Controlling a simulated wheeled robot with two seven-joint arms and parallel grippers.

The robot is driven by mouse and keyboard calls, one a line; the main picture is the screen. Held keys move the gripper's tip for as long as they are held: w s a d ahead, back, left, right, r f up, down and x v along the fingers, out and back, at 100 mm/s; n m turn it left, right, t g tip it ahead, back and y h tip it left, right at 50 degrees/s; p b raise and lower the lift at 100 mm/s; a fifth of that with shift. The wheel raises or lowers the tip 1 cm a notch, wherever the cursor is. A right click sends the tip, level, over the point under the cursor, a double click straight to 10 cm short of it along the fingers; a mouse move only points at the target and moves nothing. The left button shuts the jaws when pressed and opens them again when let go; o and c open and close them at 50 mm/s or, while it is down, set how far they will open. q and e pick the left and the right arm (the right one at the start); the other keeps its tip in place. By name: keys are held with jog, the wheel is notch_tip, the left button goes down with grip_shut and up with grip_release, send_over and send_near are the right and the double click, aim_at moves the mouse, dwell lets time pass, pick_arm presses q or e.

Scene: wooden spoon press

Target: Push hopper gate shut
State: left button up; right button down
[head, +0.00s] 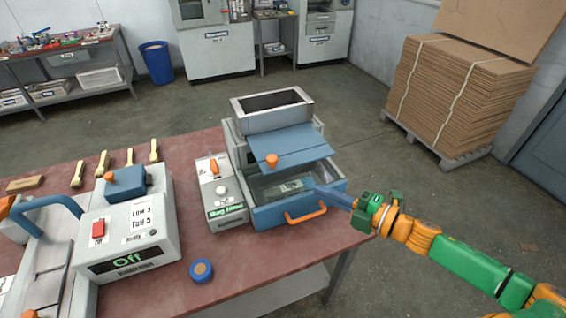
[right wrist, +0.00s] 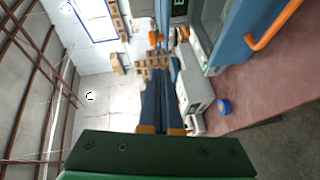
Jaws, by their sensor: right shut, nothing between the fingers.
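The hopper (head: 265,122) is a grey open-topped box on the machine at the table's middle. Its gate (head: 298,147) is a blue plate jutting out from below the hopper, with an orange knob (head: 272,160) at its front left. Under the plate is an open blue drawer (head: 268,216) with an orange handle (head: 306,215), holding something pale. My right gripper (head: 312,188) is shut and empty, its fingertips over the drawer's right side, below and right of the gate. Whether they touch the drawer is unclear. The right wrist view shows the closed fingers (right wrist: 163,88). My left gripper is out of view.
A grey control box (head: 216,192) stands left of the drawer. A larger machine (head: 130,230) reading "Off" is further left. A blue round object (head: 201,270) lies near the table's front edge. Several wooden spoons lie behind. Free floor lies right of the table (head: 345,236).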

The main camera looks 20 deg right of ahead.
pick_arm(q)
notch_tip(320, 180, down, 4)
jog(key=b, duration=0.4)
pick_arm(e)
jog(key=w+a+n+y, duration=0.1)
jog(key=w+a+n, duration=0.1)
jog(key=w+a, duration=0.4)
jog(key=w, duration=0.5)
jog(key=shift+a+g+y, duration=0.15)
jog(key=shift+g+y, duration=0.15)
jog(key=shift+g, duration=0.1)
jog(key=shift+w, duration=0.1)
